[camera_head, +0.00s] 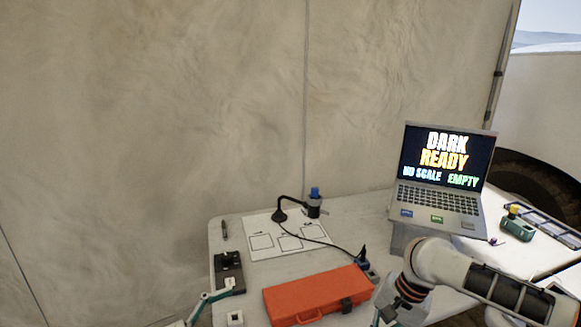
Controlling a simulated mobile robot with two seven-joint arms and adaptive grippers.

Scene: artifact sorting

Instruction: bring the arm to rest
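My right arm (455,270), white with dark panels and orange rings near the wrist, comes in from the lower right over the table (345,262). Its wrist end points down beside the orange case (310,297). My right gripper (383,316) is only partly visible at the bottom edge, and its fingers are cut off, so I cannot tell whether it is open or holds anything.
A laptop (436,205) reading "DARK READY, NO SCALE, EMPTY" stands on a raised stand. A white sheet with boxes (265,228), a black stand with a blue-topped part (314,205), a dark device (229,270) and a green item (517,228) lie around. Fabric wall stands behind.

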